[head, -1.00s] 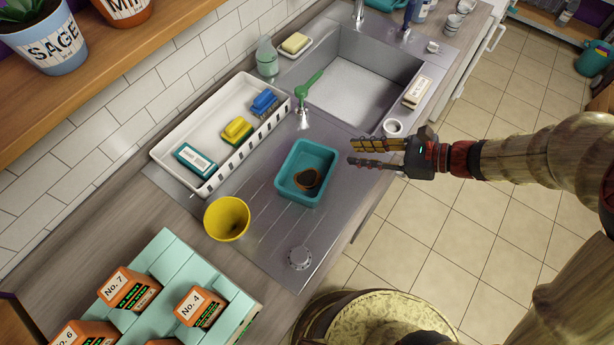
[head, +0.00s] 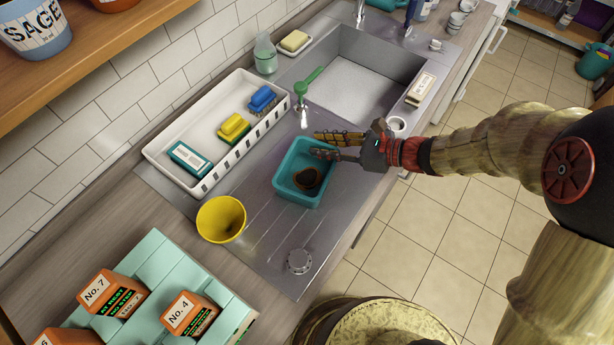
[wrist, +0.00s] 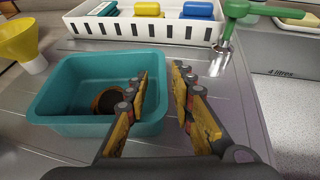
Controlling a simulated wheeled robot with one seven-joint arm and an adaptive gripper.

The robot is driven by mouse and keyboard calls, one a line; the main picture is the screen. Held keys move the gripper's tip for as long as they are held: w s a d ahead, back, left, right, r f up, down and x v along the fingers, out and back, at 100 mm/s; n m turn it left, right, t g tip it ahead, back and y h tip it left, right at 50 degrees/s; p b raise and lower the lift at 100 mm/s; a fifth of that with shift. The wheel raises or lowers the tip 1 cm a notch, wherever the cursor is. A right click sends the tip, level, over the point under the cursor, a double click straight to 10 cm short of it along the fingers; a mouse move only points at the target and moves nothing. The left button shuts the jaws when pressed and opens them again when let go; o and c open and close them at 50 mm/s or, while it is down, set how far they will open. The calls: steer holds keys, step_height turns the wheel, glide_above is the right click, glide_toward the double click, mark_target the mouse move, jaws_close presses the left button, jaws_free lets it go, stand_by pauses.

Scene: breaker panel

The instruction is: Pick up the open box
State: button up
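The open box (head: 290,192) is a teal, open-topped rectangular tub on the steel drainboard. A dark, orange-rimmed round thing (head: 307,178) lies inside it. My gripper (head: 318,144) is at the box's upper right corner in the head view, its fingers apart with nothing clasped. In the wrist view, the box (wrist: 75,123) is at the left and my gripper (wrist: 161,72) is in the middle. The left finger overlaps the box's right end and the right finger is outside it. I cannot tell whether either finger touches the wall.
A green-handled tap (head: 305,83) and the sink (head: 350,85) are beyond my gripper.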

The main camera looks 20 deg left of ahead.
steer(key=shift+x, duration=0.8)
steer(key=shift+c, duration=0.2)
jaws_close()
